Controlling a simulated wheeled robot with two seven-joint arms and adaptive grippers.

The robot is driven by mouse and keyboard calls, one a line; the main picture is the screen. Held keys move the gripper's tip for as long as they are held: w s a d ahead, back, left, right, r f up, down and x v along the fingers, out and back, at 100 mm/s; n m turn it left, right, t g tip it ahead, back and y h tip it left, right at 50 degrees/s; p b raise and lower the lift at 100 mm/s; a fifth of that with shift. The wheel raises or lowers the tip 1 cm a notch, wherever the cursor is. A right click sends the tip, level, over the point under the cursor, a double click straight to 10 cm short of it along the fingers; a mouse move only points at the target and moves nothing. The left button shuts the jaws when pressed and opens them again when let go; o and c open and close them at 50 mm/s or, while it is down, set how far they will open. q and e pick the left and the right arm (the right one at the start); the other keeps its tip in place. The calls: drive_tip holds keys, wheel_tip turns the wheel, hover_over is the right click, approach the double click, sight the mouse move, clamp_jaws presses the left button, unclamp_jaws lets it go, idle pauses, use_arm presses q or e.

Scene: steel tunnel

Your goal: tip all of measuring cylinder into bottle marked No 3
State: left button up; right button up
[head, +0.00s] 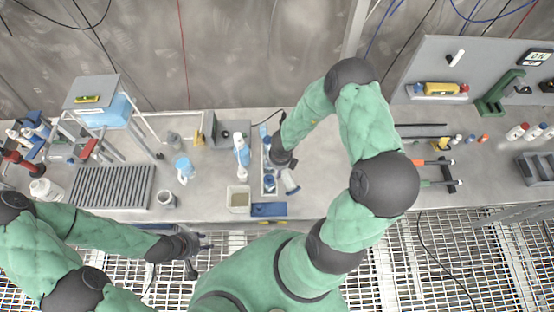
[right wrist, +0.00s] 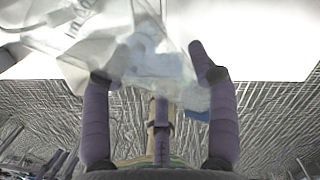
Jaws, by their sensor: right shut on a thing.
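My right gripper (head: 285,165) reaches down over the bench and is shut on a clear vessel (head: 291,182), which I take for the measuring cylinder. In the right wrist view the clear vessel (right wrist: 150,62) with printed marks lies between the two fingers (right wrist: 165,70), tilted; its contents cannot be made out. A narrow tray with blue-topped bottles (head: 269,184) stands just left of the held vessel. No label, and so no No 3, can be read. My left gripper (head: 193,258) is empty in front of the bench edge, its fingers apart.
A white and blue bottle (head: 242,152), a blue and white jug (head: 184,169), a cup (head: 167,199) and a square beige container (head: 238,190) stand to the left. A blue block (head: 268,210) lies at the front edge.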

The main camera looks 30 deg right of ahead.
drive_tip(key=shift+w+b, duration=0.1)
drive_tip(key=shift+b, duration=0.55)
drive_tip(key=t+b, duration=0.1)
drive_tip(key=b, duration=0.2)
drive_tip(key=r+t+b, duration=0.1)
drive_tip(key=b, duration=0.3)
drive_tip(key=w+t+b, duration=0.1)
drive_tip(key=b, duration=0.2)
drive_tip(key=shift+r, duration=0.25)
drive_tip(key=t+b, duration=0.1)
drive_tip(key=b, duration=0.2)
drive_tip(key=w+r+t+b, duration=0.1)
drive_tip(key=b, duration=0.3)
drive_tip(key=shift+r+t, duration=0.1)
drive_tip(key=shift+t, duration=0.2)
drive_tip(key=shift+b, duration=0.3)
drive_tip(key=shift+r, duration=0.2)
